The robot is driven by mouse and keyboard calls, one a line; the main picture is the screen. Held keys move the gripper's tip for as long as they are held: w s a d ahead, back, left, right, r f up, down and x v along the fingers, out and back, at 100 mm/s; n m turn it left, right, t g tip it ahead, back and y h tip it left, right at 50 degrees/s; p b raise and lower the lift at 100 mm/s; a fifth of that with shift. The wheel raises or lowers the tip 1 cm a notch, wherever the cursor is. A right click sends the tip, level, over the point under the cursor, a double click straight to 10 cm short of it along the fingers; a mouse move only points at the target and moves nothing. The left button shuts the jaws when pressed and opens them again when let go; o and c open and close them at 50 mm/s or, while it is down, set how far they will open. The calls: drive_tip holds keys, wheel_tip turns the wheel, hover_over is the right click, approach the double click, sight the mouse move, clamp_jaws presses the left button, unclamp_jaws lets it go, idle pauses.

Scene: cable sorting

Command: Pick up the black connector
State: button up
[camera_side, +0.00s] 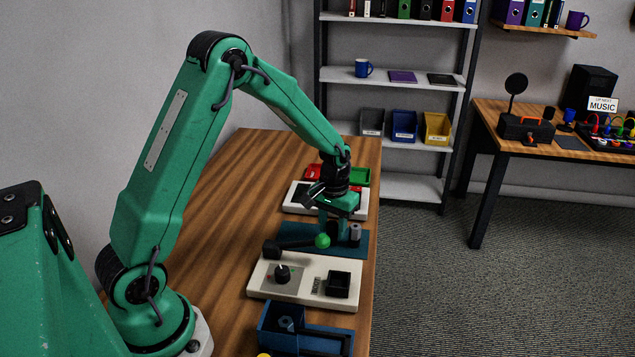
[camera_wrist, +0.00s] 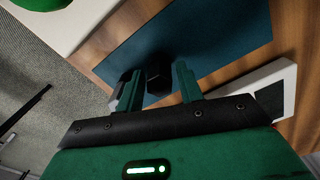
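In the wrist view my gripper (camera_wrist: 157,82) has its two green fingers spread over a dark teal mat (camera_wrist: 225,40). A black hexagonal connector (camera_wrist: 157,76) shows between the fingers, with a small gap beside the right finger; I cannot tell if it touches the left one. In the side view my gripper (camera_side: 334,230) is low over the mat (camera_side: 296,234), pointing down; its fingers mostly hide the black connector. A grey connector (camera_side: 355,233) stands on the mat just right of the fingers and shows partly behind the left finger in the wrist view (camera_wrist: 123,82).
A blue bin (camera_side: 270,322) stands at the front. Beyond lie another white panel (camera_side: 298,202), a red bin (camera_side: 312,172) and a green bin (camera_side: 359,176).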

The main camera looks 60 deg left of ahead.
drive_tip(key=shift+f, duration=0.6)
drive_tip(key=c, duration=0.8)
drive_tip(key=shift+r, duration=0.8)
wheel_tip(320, 180, up, 2)
drive_tip(key=shift+r, duration=0.15)
drive_tip(key=s+d+r, duration=0.1)
drive_tip(key=d+r, duration=0.1)
drive_tip(key=d, duration=0.1)
drive_tip(key=s+d+r, duration=0.1)
drive_tip(key=d+r, duration=0.1)
drive_tip(key=d, duration=0.2)
drive_tip(key=s+d+r, duration=0.2)
drive_tip(key=d+r, duration=0.1)
drive_tip(key=d, duration=0.1)
drive_tip(key=shift+s, duration=0.1)
drive_tip(key=shift+r, duration=0.2)
